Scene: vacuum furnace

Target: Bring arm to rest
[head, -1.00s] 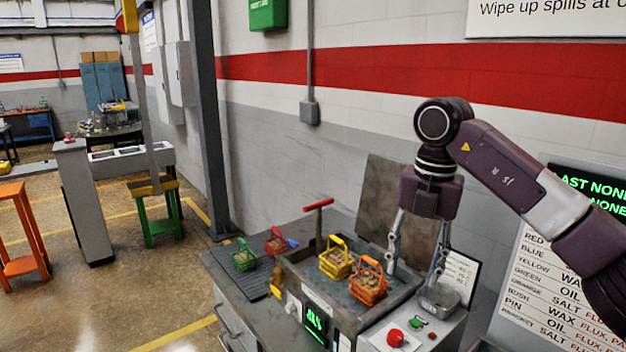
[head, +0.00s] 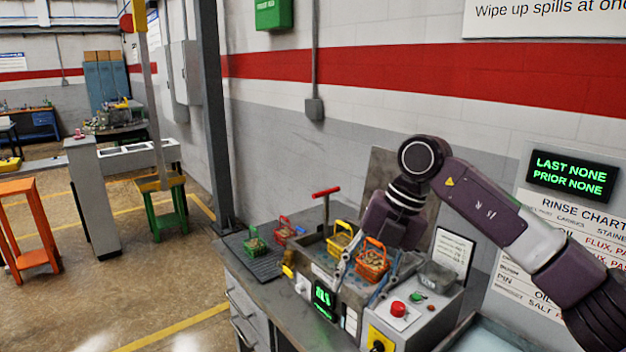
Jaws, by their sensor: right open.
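My right arm comes in from the right, and its gripper (head: 358,288) points down and to the left over the bench station. Its two fingers are spread apart, one on each side of the orange basket (head: 371,262) in the picture. I cannot tell whether they touch it. The orange basket and a yellow basket (head: 340,240) stand in the station's tub, both holding small tan parts. The gripper body hides part of the tub and the board behind it. My left gripper is out of view.
A green basket (head: 255,243) and a red basket (head: 285,230) stand on a dark mat at the left. A red T-handle (head: 326,193) rises behind the tub. A control box with a red button (head: 398,309) is at the right front. Open floor lies left.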

